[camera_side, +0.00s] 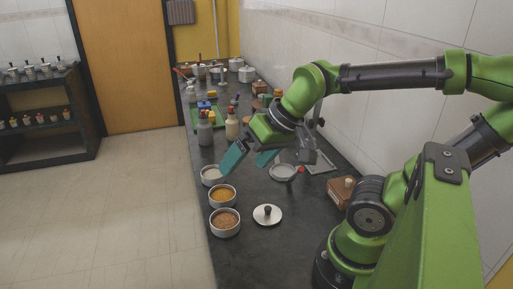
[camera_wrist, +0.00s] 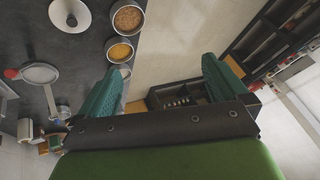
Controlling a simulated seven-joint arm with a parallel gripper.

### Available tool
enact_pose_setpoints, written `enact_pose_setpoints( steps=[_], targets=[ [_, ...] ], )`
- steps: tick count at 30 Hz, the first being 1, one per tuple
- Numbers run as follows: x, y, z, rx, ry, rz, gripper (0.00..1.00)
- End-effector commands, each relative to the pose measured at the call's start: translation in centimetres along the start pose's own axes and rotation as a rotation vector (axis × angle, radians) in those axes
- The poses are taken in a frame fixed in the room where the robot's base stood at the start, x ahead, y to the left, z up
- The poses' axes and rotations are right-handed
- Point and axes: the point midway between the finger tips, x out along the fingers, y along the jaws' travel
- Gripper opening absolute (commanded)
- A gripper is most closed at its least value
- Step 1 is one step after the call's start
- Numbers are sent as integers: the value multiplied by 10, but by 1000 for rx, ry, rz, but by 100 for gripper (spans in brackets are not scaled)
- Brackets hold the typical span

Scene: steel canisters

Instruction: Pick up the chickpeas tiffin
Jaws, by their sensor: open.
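Three open steel canisters stand in a row along the counter's left edge in the side view. The nearest canister (camera_side: 225,222) holds brown-orange grains, the middle canister (camera_side: 223,196) yellow contents, and the farthest canister (camera_side: 212,176) pale contents. I cannot tell surely which one holds chickpeas. The wrist view shows the brown-filled canister (camera_wrist: 128,18) and the yellow-filled one (camera_wrist: 120,50); the pale one is mostly hidden behind a finger. My gripper (camera_side: 246,164) has teal fingers, open and empty, above the counter by the farthest canister. Its fingers also show spread in the wrist view (camera_wrist: 161,66).
A steel lid (camera_side: 267,215) with a dark knob lies right of the canisters. A shallow strainer-like pan (camera_side: 283,173) lies farther back. Two bottles (camera_side: 205,128) (camera_side: 232,124) and a green tray stand behind the gripper. A brown box (camera_side: 341,192) sits near my base.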

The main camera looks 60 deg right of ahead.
Motion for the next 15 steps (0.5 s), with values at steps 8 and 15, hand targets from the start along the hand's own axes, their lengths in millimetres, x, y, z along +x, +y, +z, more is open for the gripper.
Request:
enact_pose_setpoints(
  steps=[8,15],
  targets=[
    [58,8,-21,-230,-307,151,100],
    [92,18,-37,-525,-535,205,100]
  ],
)
